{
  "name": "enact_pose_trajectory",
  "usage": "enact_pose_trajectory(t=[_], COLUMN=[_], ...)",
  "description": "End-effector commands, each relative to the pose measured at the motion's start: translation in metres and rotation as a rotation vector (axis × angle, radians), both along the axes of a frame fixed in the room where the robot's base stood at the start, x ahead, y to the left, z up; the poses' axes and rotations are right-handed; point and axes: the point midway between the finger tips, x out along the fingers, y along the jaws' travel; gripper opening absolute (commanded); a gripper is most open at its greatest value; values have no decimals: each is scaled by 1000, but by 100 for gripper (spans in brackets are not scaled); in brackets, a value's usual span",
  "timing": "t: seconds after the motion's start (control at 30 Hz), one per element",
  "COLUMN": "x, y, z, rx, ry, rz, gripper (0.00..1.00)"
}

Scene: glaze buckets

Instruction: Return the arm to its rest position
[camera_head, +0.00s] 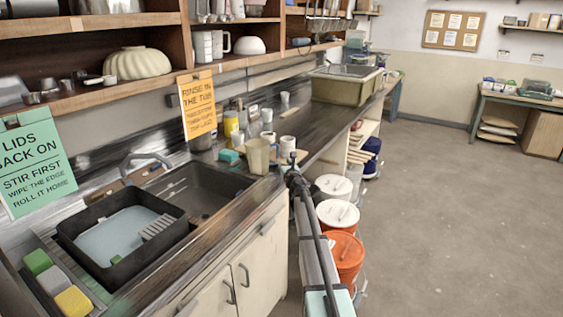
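My arm (314,250) rises from the bottom of the picture, right of the counter's front edge, and reaches away from the camera. Its dark far end, where my gripper (293,166) seems to be, is small and seen from behind. It shows near the counter edge, beside a beige pitcher (258,156). I cannot make out the fingers, whether they are open or shut, or whether they touch anything.
The sink (205,190) and a black tub (75,240) lie left. Shelves (100,92) overhang the counter. The floor (455,220) on the right is clear.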

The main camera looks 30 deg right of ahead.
Motion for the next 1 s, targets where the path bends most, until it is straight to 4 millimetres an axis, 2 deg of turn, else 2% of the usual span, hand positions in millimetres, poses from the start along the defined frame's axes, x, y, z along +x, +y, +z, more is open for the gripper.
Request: enact_pose_trajectory(t=[0.13,0.67,0.77,0.87,0.93,0.97,1.0], x=[-7,-7,-9,-19,-40,-52,-70], y=[1,1,-7,-26,-39,-44,-49], z=[0,0,-3,-9,-19,-30,-51], rx=[0,30,129,346,559,663,807], ry=[0,-5,-14,-47,-88,-106,-128], rz=[0,-1,-39,-140,-247,-300,-377], gripper=[38,38,38,38,38,38,38])
